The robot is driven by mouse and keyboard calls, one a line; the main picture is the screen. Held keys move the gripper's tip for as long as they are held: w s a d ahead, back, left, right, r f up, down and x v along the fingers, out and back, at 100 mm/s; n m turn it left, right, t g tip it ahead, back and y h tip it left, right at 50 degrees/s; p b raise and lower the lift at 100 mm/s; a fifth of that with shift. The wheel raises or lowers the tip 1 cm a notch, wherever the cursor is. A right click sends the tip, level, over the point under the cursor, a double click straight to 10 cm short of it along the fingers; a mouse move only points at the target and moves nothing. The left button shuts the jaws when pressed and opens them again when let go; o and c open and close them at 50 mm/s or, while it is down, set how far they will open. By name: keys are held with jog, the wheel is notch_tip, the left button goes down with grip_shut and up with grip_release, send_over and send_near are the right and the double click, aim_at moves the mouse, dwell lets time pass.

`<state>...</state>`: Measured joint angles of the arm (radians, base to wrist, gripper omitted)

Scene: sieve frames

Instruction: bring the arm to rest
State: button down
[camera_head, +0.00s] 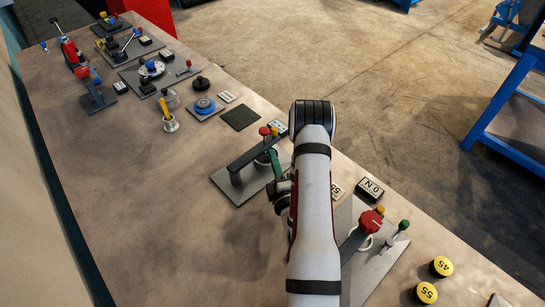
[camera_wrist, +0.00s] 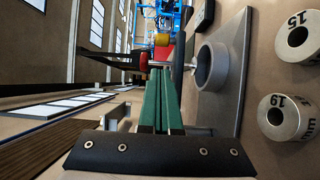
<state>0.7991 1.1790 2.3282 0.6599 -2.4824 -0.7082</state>
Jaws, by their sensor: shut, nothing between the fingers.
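My arm reaches from the bottom of the head view up the bench, and its upper links hide part of the bench. My gripper (camera_head: 273,156) points away over a grey plate (camera_head: 233,190) that bears a dark bar and a red-knobbed lever (camera_head: 264,131). In the wrist view, the green fingers of my gripper (camera_wrist: 160,72) lie together with nothing between them. A grey ring (camera_wrist: 211,67) on a plate is just right of the fingers. Whether the fingertips touch anything there, I cannot tell.
Two pale rings marked 15 (camera_wrist: 298,37) and 19 (camera_wrist: 283,117) lie at right in the wrist view. Yellow discs (camera_head: 441,266) and a red-knobbed plate fixture (camera_head: 371,221) are at lower right. The bench's left front is clear.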

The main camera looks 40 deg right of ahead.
jog(key=w+r+m+g, duration=0.1)
jog(key=w+r+m, duration=0.2)
jog(key=r+m, duration=0.25)
jog(key=w+r+m+g, duration=0.1)
jog(key=w+r+m, duration=0.3)
jog(key=r, duration=0.3)
jog(key=s+a+r+m+g+y, duration=0.1)
jog(key=a+r+m+y, duration=0.2)
jog(key=a, duration=0.4)
jog(key=s+a+r+m+g+y, duration=0.15)
jog(key=a+r, duration=0.25)
jog(key=a, duration=0.4)
jog(key=s+a+r+m+g+y, duration=0.1)
jog(key=s+a+r+g+y, duration=0.15)
jog(key=s+a, duration=0.45)
jog(key=s+a+r+m+g+y, duration=0.1)
jog(key=s+a+y, duration=0.2)
jog(key=s+a, duration=0.4)
jog(key=s+f+m+g, duration=0.1)
jog(key=s+f+g, duration=0.7)
jog(key=s, duration=0.4)
jog(key=shift+s+a+f+m+y, duration=0.25)
jog(key=shift+a+f+m+y, duration=0.1)
jog(key=shift+a+m, duration=0.1)
